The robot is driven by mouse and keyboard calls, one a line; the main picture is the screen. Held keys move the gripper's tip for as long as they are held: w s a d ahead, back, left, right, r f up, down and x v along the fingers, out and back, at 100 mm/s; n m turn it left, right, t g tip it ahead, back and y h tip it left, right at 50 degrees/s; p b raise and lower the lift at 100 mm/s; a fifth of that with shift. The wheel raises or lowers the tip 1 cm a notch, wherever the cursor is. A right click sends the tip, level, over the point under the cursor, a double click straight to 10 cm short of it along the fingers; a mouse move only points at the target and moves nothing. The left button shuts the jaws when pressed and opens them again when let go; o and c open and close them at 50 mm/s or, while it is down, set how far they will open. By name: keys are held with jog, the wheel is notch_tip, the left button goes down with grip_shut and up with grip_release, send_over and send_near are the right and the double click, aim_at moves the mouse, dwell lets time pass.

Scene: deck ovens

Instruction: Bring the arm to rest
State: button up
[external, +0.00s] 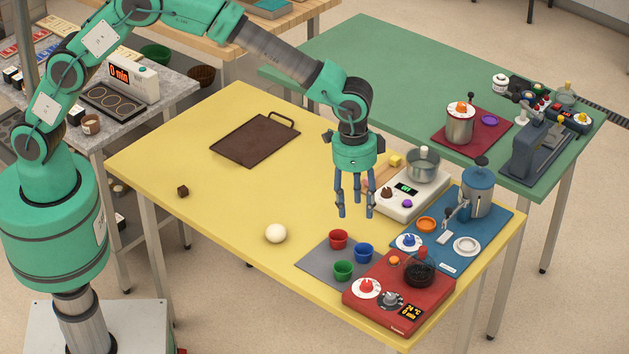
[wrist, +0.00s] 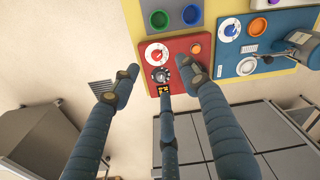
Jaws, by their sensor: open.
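My gripper (external: 354,210) hangs from the teal arm above the yellow table (external: 190,240), with its fingers pointing down. Its fingers are spread apart and nothing is between them. In the wrist view, my gripper (wrist: 160,85) shows three blue fingers, open and empty. Behind the fingers in that view are the red control box (wrist: 178,47) and the floor beyond the table edge. In the external view the fingers are above and behind the grey mat with cups, and look clear of the tabletop.
The table's left middle is mostly clear.

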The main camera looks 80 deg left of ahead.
jog(key=s+a+r+n+t+b, duration=0.1)
jog(key=s+a+r, duration=0.6)
jog(key=s+r, duration=0.4)
jog(key=s+a+r+t+b, duration=0.1)
jog(key=s+a+r, duration=0.6)
jog(key=s+r, duration=0.4)
jog(key=s+a+t, duration=0.1)
jog(key=s+a, duration=0.2)
jog(key=s, duration=0.7)
jog(key=s+a+f+n+t+b, duration=0.1)
jog(key=s+a, duration=0.2)
jog(key=s, duration=0.6)
jog(key=s+a+f+t+b, duration=0.1)
jog(key=s+a, duration=0.2)
jog(key=s, duration=0.7)
jog(key=shift+s, duration=0.35)
jog(key=shift+w, duration=0.1)
